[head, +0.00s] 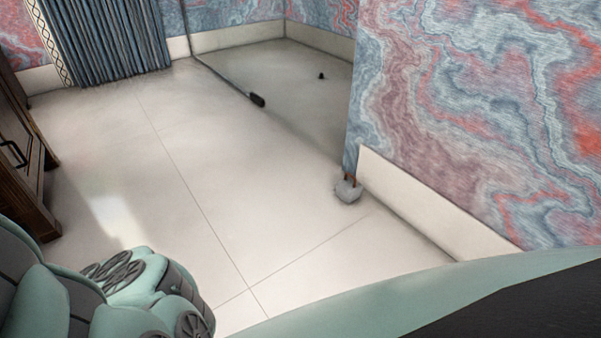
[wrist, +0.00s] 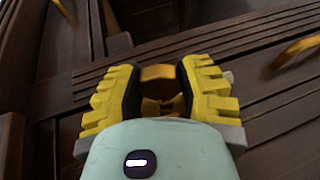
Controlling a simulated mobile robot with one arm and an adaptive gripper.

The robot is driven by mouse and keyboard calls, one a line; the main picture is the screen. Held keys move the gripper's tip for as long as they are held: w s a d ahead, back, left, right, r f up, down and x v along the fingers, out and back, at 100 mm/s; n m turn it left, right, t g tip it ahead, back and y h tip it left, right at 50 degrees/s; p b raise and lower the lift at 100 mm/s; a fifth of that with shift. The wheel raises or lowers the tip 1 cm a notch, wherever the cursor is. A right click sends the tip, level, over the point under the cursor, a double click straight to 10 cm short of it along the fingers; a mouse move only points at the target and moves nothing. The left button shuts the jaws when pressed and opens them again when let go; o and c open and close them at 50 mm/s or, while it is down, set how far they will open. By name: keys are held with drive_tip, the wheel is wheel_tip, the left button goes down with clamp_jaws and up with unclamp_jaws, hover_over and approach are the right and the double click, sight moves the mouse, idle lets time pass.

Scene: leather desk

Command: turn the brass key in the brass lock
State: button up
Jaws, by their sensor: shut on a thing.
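In the wrist view, my gripper (wrist: 158,72) has two yellow ribbed fingers with dark inner pads. They are closed on a brass-coloured piece, which looks like the brass key (wrist: 161,76). Its upper edge and a lower curved part show between the pads. The fingers hide much of its outline. The brass lock cannot be made out; it may be hidden by the key and fingers. I cannot tell how far the key sits in anything, or its turn angle. Neither key, lock nor gripper shows in the head view.
Dark brown slatted wood (wrist: 265,80) surrounds the fingers in the wrist view, with a yellow handle-like bar (wrist: 299,47) at right. In the head view, a dark wooden cabinet (head: 22,150) stands at left, a blue curtain (head: 105,40) behind. The pale tiled floor (head: 190,150) is largely clear.

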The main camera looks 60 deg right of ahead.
drive_tip(key=shift+a+n+t+b, duration=0.15)
drive_tip(key=shift+n+t+b, duration=0.25)
drive_tip(key=shift+t+b, duration=1.3)
drive_tip(key=shift+r+g+b, duration=0.15)
drive_tip(key=shift+g+b, duration=0.15)
drive_tip(key=shift+b, duration=0.6)
drive_tip(key=o, duration=1.1)
drive_tip(key=shift+s, duration=0.1)
drive_tip(key=s, duration=1.1)
drive_tip(key=shift+s+d, duration=0.2)
drive_tip(key=shift+s, duration=0.2)
